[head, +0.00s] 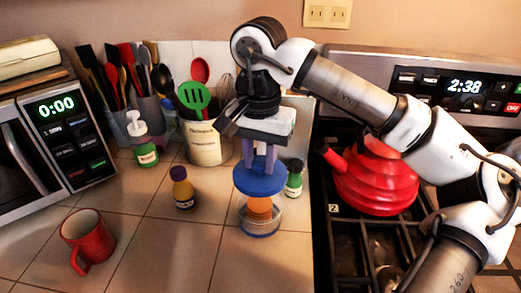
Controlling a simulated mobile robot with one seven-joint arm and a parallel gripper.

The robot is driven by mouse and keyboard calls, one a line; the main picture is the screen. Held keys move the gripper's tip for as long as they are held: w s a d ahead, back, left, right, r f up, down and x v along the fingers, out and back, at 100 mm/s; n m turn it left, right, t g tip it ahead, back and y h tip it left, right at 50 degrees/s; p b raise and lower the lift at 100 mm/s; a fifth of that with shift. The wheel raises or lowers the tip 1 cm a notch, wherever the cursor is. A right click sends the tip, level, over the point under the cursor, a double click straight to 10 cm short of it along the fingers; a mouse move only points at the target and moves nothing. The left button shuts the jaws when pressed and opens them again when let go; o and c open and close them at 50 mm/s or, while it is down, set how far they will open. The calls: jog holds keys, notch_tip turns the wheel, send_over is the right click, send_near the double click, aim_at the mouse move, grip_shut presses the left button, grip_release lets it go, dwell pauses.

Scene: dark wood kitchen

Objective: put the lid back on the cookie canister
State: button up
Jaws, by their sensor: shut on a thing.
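The cookie canister (274,222) is a short clear container with a blue base and orange-brown cookies inside. It stands on the tiled counter left of the stove. The round blue lid (261,181) is directly above the canister in the picture and hides its rim. My gripper (260,160) points down with its purple fingers shut on the top of the lid. The lid's grip point is mostly hidden between the fingers. I cannot tell whether the lid touches the rim or hovers just above it.
A green-labelled bottle (294,183) stands close behind the canister at the right. A yellow bottle (183,190) with a purple cap is to the left. A utensil crock (205,144) is behind, a red mug (87,240) front left, and a red kettle (375,182) on the stove.

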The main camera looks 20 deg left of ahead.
aim_at(259, 174)
jog(key=shift+s+f+b, duration=0.1)
jog(key=shift+f+b, duration=0.2)
jog(key=shift+f, duration=0.25)
jog(key=shift+f+b, duration=1.85)
jog(key=shift+f, duration=0.75)
jog(key=shift+f+b, duration=0.15)
jog(key=shift+b, duration=0.45)
jog(key=o, duration=1.5)
